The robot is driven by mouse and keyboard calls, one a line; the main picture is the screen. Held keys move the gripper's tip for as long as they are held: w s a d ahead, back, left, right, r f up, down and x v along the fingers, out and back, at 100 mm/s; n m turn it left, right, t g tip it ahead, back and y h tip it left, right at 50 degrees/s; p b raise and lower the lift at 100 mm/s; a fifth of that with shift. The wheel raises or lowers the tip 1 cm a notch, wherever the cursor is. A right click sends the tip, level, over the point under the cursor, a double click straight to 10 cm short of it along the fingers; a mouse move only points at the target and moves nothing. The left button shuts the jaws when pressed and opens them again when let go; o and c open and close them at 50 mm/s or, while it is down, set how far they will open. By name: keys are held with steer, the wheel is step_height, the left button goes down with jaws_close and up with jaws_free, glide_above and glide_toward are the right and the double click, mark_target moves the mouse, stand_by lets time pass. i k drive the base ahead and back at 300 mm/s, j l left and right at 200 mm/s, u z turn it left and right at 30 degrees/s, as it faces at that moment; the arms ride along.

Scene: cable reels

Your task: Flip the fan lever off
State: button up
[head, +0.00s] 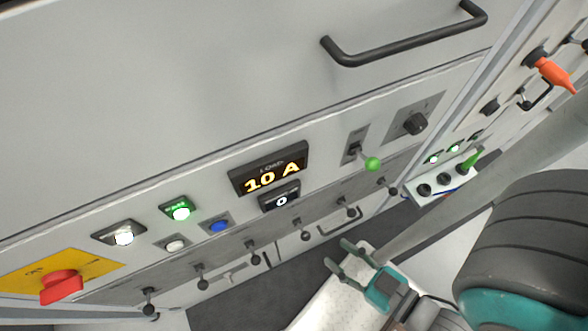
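A toggle lever with a green ball tip (372,163) sticks out from a small dark plate on the grey panel, right of the load display. No readable label shows on its plate, so I cannot tell for certain that it is the fan lever. A lit green lamp (181,212) marked FAN sits further left on the same panel. My gripper (341,256) is at the lower middle right, below the green-tipped lever and apart from it. Its two fingers are spread with nothing between them.
A display (268,168) reads 10 A, above a small 0 display (280,197). A black knob (415,123) is right of the lever. Several small black levers line the lower strip. A red switch (61,287), black handle (405,43) and orange lever (556,74) also protrude.

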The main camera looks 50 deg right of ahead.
mark_target(372, 164)
steer(key=j+z, duration=0.15)
steer(key=z, duration=0.65)
steer(key=j+z, duration=0.2)
steer(key=j, duration=0.2)
steer(key=k+j+z, duration=0.1)
steer(key=j+z, duration=0.15)
steer(key=k+j+z, duration=0.2)
steer(key=j, duration=0.25)
steer(key=j+z, duration=0.25)
steer(key=j, duration=0.15)
steer(key=k+j+z, duration=0.2)
steer(key=k+j, duration=0.15)
steer(key=j, duration=0.25)
steer(key=k+j, duration=0.15)
steer(key=j, duration=0.2)
steer(key=k+j, duration=0.2)
steer(key=j, duration=0.2)
steer(key=k+j, duration=0.15)
steer(key=j, duration=0.2)
steer(key=z, duration=0.05)
